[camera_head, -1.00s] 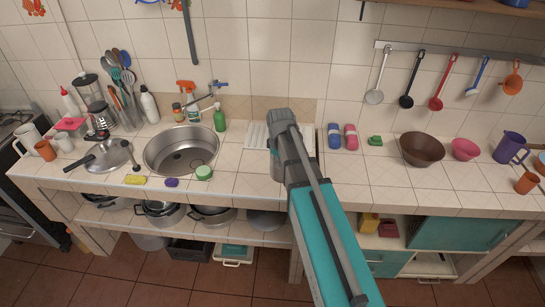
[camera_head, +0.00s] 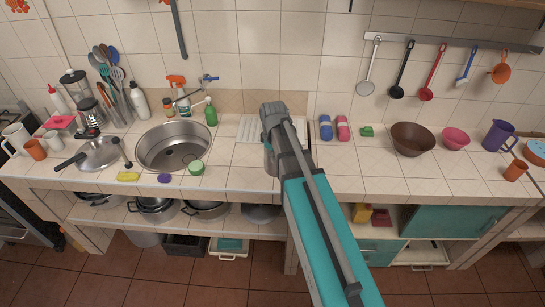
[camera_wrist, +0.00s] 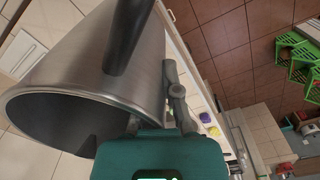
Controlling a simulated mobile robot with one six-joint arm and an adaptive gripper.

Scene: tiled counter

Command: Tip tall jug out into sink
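The tall jug (camera_wrist: 75,85) fills the left of the wrist view. It is brushed metal with a dark handle (camera_wrist: 128,38), and its wide mouth faces the lower left of that picture. My gripper (camera_wrist: 155,100) is right against the jug and looks shut on it. One grey finger shows beside the wall; the other is mostly hidden. The round steel sink (camera_head: 173,145) is set in the counter left of my arm and looks empty.
A lidded pan (camera_head: 98,153) lies left. Bowls (camera_head: 412,138) stand right.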

